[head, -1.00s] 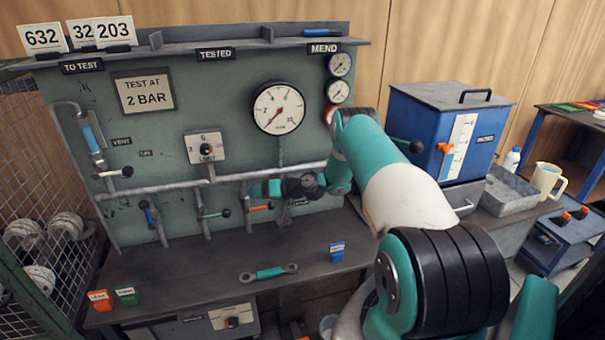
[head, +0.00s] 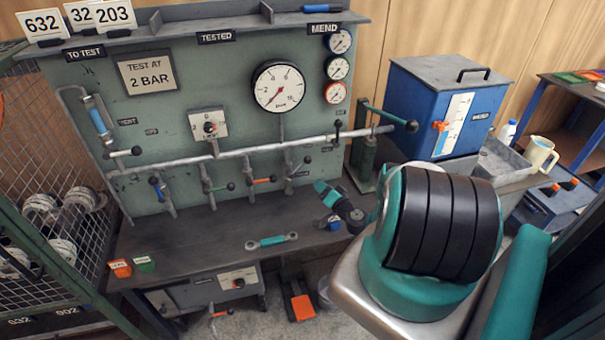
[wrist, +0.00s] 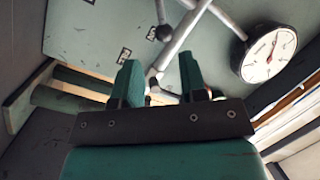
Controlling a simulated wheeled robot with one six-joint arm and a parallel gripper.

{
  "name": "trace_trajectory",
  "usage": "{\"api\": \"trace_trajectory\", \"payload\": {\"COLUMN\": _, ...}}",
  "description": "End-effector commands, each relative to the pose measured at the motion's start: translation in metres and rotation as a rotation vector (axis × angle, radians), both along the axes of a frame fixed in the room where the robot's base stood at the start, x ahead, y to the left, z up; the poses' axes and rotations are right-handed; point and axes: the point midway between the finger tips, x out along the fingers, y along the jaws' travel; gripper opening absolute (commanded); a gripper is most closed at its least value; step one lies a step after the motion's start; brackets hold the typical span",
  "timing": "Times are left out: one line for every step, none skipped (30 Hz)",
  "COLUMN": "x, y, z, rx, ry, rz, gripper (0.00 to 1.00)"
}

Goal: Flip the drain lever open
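Several small levers sit on the pipes of the green test board. They include a blue-handled one (head: 160,190), a green-tipped one (head: 220,187), an orange one (head: 263,180) and a black-knobbed one (head: 299,169). I cannot read a label that marks one as the drain lever. My gripper (head: 322,189) is low in front of the board, right of these levers and above the bench, apart from them. In the wrist view my gripper (wrist: 159,82) has its two teal fingers spread with nothing held. A dark knob (wrist: 165,32) and grey pipes show beyond the fingertips.
A large gauge (head: 279,87) is on the board and also shows in the wrist view (wrist: 270,53). An orange-handled lever (head: 219,313) hangs below the bench. A blue tank (head: 440,110) stands right.

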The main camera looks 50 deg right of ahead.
Motion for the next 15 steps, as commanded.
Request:
{"api": "trace_trajectory", "payload": {"x": 0.008, "y": -0.002, "z": -0.008, "rx": -0.002, "ry": -0.001, "rz": 0.001, "gripper": 0.39}}
{"api": "trace_trajectory", "payload": {"x": 0.012, "y": -0.003, "z": -0.008, "rx": -0.001, "ry": 0.0, "rz": 0.002, "gripper": 0.39}}
{"api": "trace_trajectory", "payload": {"x": 0.018, "y": -0.004, "z": -0.008, "rx": -0.003, "ry": -0.002, "rz": 0.003, "gripper": 0.39}}
{"api": "trace_trajectory", "payload": {"x": 0.021, "y": -0.005, "z": -0.008, "rx": -0.001, "ry": -0.001, "rz": 0.003, "gripper": 0.39}}
{"api": "trace_trajectory", "payload": {"x": 0.023, "y": -0.006, "z": -0.008, "rx": -0.001, "ry": 0.0, "rz": 0.001, "gripper": 0.39}}
{"api": "trace_trajectory", "payload": {"x": 0.026, "y": -0.008, "z": -0.008, "rx": -0.001, "ry": -0.001, "rz": 0.001, "gripper": 0.39}}
{"api": "trace_trajectory", "payload": {"x": 0.029, "y": -0.008, "z": -0.008, "rx": 0.0, "ry": -0.001, "rz": 0.002, "gripper": 0.39}}
{"api": "trace_trajectory", "payload": {"x": 0.031, "y": -0.009, "z": -0.008, "rx": -0.001, "ry": 0.0, "rz": 0.002, "gripper": 0.39}}
{"api": "trace_trajectory", "payload": {"x": 0.034, "y": -0.01, "z": -0.008, "rx": -0.001, "ry": 0.0, "rz": 0.002, "gripper": 0.39}}
{"api": "trace_trajectory", "payload": {"x": 0.036, "y": -0.011, "z": -0.008, "rx": -0.001, "ry": 0.0, "rz": 0.002, "gripper": 0.39}}
{"api": "trace_trajectory", "payload": {"x": 0.038, "y": -0.011, "z": -0.008, "rx": -0.001, "ry": 0.0, "rz": 0.001, "gripper": 0.39}}
{"api": "trace_trajectory", "payload": {"x": 0.042, "y": -0.012, "z": -0.008, "rx": -0.001, "ry": 0.0, "rz": 0.001, "gripper": 0.39}}
{"api": "trace_trajectory", "payload": {"x": 0.044, "y": -0.012, "z": -0.008, "rx": -0.001, "ry": 0.0, "rz": 0.002, "gripper": 0.39}}
{"api": "trace_trajectory", "payload": {"x": 0.046, "y": -0.012, "z": -0.007, "rx": -0.001, "ry": 0.0, "rz": 0.003, "gripper": 0.39}}
{"api": "trace_trajectory", "payload": {"x": 0.049, "y": -0.012, "z": -0.007, "rx": -0.001, "ry": 0.0, "rz": 0.003, "gripper": 0.39}}
